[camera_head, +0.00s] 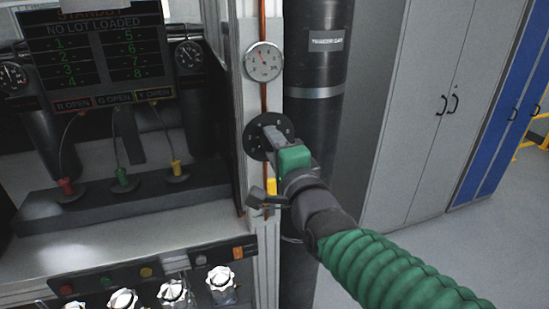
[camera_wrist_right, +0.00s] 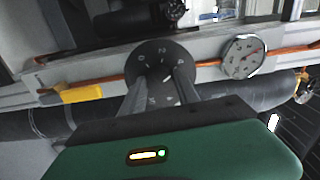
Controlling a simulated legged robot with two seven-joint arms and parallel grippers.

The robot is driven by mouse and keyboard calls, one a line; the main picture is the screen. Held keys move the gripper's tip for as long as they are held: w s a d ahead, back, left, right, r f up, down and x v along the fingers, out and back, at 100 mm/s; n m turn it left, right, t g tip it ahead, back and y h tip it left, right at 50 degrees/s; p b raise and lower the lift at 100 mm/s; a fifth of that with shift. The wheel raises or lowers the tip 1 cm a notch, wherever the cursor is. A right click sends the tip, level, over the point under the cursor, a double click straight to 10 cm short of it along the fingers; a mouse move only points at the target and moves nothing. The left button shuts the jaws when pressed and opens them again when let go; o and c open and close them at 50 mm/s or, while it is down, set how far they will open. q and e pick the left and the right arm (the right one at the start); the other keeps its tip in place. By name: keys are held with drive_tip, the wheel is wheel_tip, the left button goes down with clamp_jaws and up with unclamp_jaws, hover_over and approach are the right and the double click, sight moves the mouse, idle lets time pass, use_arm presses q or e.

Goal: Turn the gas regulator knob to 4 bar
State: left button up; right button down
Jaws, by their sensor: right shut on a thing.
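The regulator's round black dial (camera_head: 254,143) with white marks sits on the pale upright panel. It also shows in the right wrist view (camera_wrist_right: 150,55), where its printed figures are partly readable. My right gripper (camera_head: 272,136) reaches it from the front right. In the wrist view its two fingers (camera_wrist_right: 160,88) are shut on the regulator knob at the dial's middle. The knob is mostly hidden by the fingers, so its pointer setting cannot be read. A round white gauge (camera_head: 263,62) is above the dial; it also shows in the wrist view (camera_wrist_right: 244,57). My left gripper is out of view.
A yellow-handled valve (camera_head: 271,187) is just below the dial. A copper pipe (camera_head: 263,107) runs along the panel. A black gas cylinder (camera_head: 316,120) stands close behind at right. A console with a screen (camera_head: 95,50) is at left; grey cabinets (camera_head: 430,100) stand at right.

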drive_tip(key=shift+m+b, duration=0.55)
drive_tip(key=shift+m, duration=0.05)
drive_tip(key=c, duration=1.3)
unclamp_jaws()
drive_tip(key=o, duration=0.4)
drive_tip(key=shift+w+a+f, duration=0.15)
drive_tip(key=shift+w, duration=0.15)
drive_tip(key=shift+s, duration=0.1)
